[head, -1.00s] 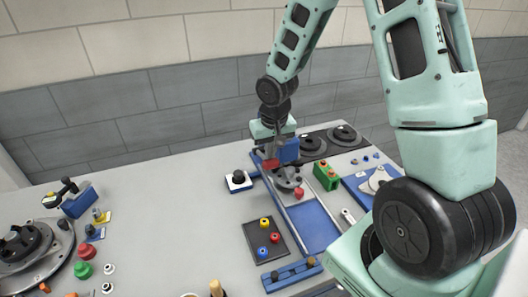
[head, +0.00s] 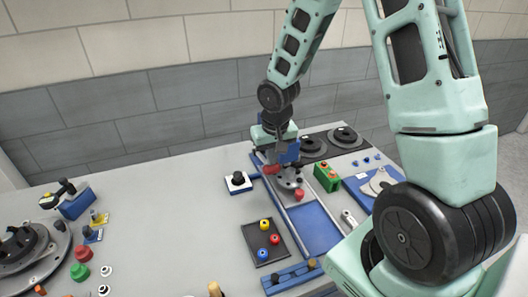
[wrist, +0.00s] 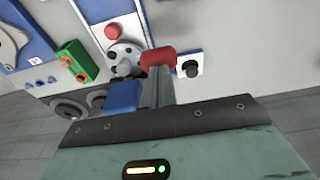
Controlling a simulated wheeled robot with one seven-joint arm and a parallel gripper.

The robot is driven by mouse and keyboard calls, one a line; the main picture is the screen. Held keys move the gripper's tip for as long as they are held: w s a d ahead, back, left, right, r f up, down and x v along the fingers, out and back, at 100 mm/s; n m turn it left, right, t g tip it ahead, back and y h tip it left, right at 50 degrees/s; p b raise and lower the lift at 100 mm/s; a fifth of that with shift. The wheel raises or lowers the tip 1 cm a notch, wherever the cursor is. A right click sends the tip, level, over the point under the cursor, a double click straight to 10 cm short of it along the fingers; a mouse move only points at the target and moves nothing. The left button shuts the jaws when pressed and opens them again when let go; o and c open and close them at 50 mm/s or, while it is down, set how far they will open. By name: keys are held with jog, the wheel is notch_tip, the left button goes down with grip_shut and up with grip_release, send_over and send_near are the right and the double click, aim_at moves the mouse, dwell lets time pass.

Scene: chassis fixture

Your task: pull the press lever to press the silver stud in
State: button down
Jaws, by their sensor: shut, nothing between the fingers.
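The blue press (head: 291,151) stands at the back of the blue-railed fixture, partly behind my gripper; it also shows in the wrist view (wrist: 122,97). The red grip of the press lever (head: 270,169) is at my fingertips, and it also shows in the wrist view (wrist: 158,57). My gripper (head: 274,160) is shut and empty, with its fingers down against or very near the grip; exact contact is unclear. A round grey part (head: 290,179) sits beside the press, and it also shows in the wrist view (wrist: 123,55). I cannot make out the silver stud.
A red knob (head: 299,192) stands in front of the round part. A green block (head: 327,176) is to the right, and a black knob on a white-and-blue base (head: 238,182) is to the left. A dark tray (head: 265,242) holds coloured pegs. The table's middle left is clear.

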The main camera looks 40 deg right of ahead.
aim_at(272, 169)
jog(key=shift+s+f, duration=0.1)
jog(key=shift+f, duration=0.1)
jog(key=shift+s+f+b, duration=0.1)
jog(key=shift+f+b, duration=0.5)
jog(key=shift+b, duration=0.1)
jog(key=shift+f+b, duration=0.55)
jog(key=shift+f, duration=0.1)
jog(key=shift+w, duration=0.2)
jog(key=shift+f, duration=0.15)
jog(key=shift+f+b, duration=0.6)
jog(key=shift+b, duration=0.1)
jog(key=shift+s+f, duration=0.1)
jog(key=shift+f, duration=0.05)
